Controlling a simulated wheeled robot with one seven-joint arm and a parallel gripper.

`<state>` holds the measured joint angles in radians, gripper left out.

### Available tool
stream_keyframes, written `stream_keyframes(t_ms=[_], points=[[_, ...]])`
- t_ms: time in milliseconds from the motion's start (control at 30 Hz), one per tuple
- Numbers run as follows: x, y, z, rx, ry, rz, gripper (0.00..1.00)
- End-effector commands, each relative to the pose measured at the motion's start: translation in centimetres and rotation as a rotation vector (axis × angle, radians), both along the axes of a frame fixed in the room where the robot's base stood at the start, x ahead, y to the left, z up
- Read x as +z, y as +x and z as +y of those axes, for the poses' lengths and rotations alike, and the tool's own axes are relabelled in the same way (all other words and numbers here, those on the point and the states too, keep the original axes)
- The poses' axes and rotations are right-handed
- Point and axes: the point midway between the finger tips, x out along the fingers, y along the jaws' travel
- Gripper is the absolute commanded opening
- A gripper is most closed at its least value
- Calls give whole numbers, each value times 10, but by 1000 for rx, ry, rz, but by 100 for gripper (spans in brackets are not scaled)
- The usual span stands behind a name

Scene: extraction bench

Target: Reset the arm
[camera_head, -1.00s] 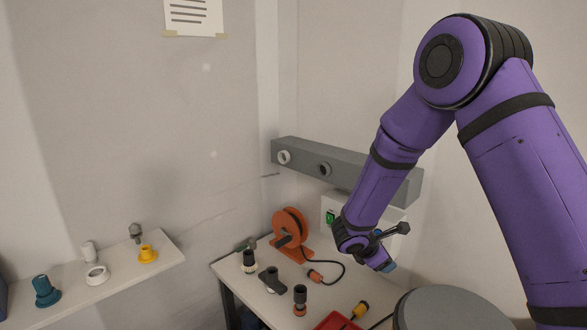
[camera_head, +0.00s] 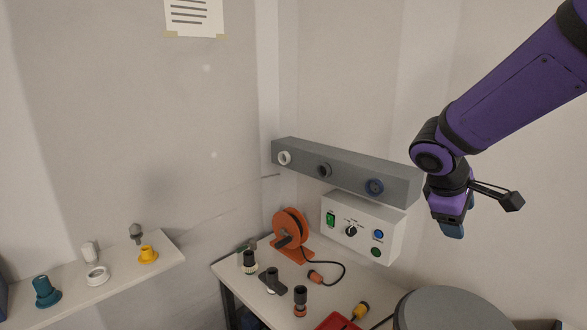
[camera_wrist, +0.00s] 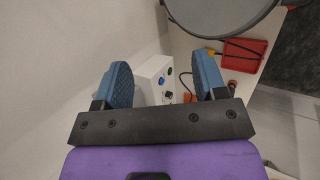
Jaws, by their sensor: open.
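My purple arm comes in from the upper right in the head view. My gripper (camera_head: 453,228) hangs in the air to the right of the white control box, apart from the bench. In the wrist view my gripper (camera_wrist: 163,85) shows two blue finger pads spread apart with nothing between them. The control box (camera_wrist: 152,72) shows beyond the gap.
The bench (camera_head: 235,272) holds an orange cable reel (camera_head: 289,228), the control box (camera_head: 362,228), dark fittings and a red tray (camera_head: 336,321). A grey rail (camera_head: 345,170) with ports is on the wall. A shelf (camera_head: 120,278) at left holds several small fittings. A round grey top (camera_head: 450,310) stands front right.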

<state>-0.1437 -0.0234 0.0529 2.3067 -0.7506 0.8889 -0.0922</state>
Motion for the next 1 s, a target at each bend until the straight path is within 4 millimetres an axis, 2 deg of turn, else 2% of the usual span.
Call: stream_keyframes(t_ms=[100,400,700,1000], points=[[18,-23,-4,-80,68,-51,65],[49,-81,-7,-271,253,-168,65],[71,-136,-2,-436,456,-284,65],[83,-183,10,-566,662,-386,65]])
